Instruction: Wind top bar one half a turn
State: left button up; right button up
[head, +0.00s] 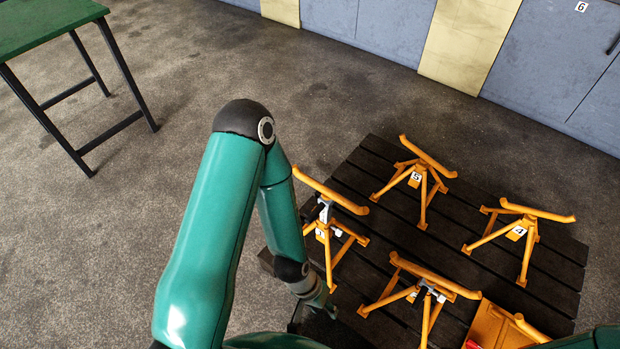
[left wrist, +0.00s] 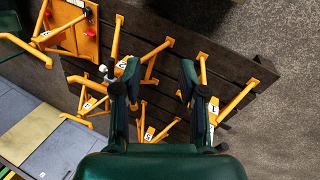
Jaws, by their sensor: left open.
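The orange stand 1 (head: 322,228) is at the left of the pallet, its top bar (head: 330,191) tilted down to the right. In the left wrist view stand 1 (left wrist: 240,98) is on the right, partly hidden by a finger. The near stand has a top bar (head: 435,275) too; its label reads 2 in the left wrist view (left wrist: 80,76). My left gripper (head: 328,318) is low beside the pallet in the head view, mostly hidden by the arm. In the left wrist view the gripper (left wrist: 155,82) is open, its fingers wide apart with nothing between them. My right gripper is out of view.
Stand 5 (head: 415,177) and stand 4 (head: 516,232) stand farther back on the dark slatted pallet (head: 462,190). An orange panel (head: 492,325) lies at the near right. A green-topped table (head: 50,25) is at the upper left. Bare floor (head: 290,95) lies between.

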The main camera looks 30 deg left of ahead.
pick_arm(q)
jog(key=shift+o, duration=1)
jog(key=m+t+y+b, duration=0.35)
jog(key=m+b, duration=1.15)
jog(key=m, duration=0.6)
send_near(310, 180)
jog(key=x, duration=1)
jog(key=shift+a, duration=0.15)
grip_shut()
